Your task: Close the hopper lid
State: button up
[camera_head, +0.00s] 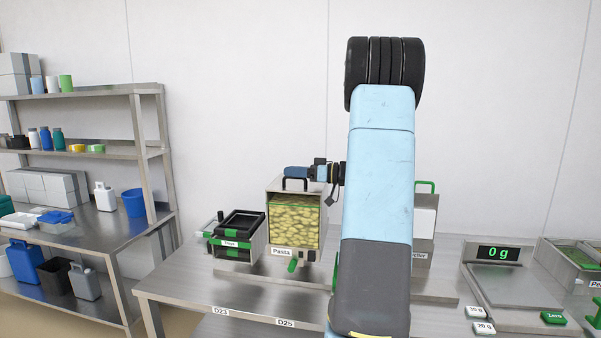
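The hopper (272,243), labelled Pasta, stands on the steel table left of my arm. Its front window shows yellow pasta filling most of it. A grey lid panel (292,190) with a dark arched handle shows at its top. I cannot tell whether the lid sits flat or is raised. My gripper (297,173) is at the height of the handle, just above or behind it, and comes in from the right. Its fingers are too small and dark to tell apart, and contact with the handle is unclear. My arm's large blue link hides the forearm.
A black bin with green clips (238,224) stands close left of the hopper. Another container with a green handle (425,186) is partly hidden behind my arm. A scale reading 0 g (515,287) stands at right. Shelving (140,90) is at far left.

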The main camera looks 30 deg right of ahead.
jog(key=v, duration=1.3)
jog(key=shift+s+d, duration=0.2)
jog(key=shift+s, duration=0.05)
jog(key=shift+a, duration=0.1)
jog(key=s+a+r+m+g+h, duration=0.1)
jog(key=s+a+g+h, duration=0.3)
jog(key=a, duration=0.9)
jog(key=s+a+m+g+y, duration=0.1)
jog(key=a+g, duration=0.4)
jog(key=a, duration=0.8)
jog(key=s+a+f+m+t+h, duration=0.1)
jog(key=s+a+m+h, duration=0.1)
jog(key=s+a+h, duration=0.3)
jog(key=s+a+f+m+h, duration=0.1)
jog(key=s+a+h, duration=0.3)
jog(key=s, duration=0.8)
jog(key=shift+s+a+m+t+h, duration=0.4)
jog(key=shift+a+m, duration=0.15)
jog(key=shift+m, duration=0.25)
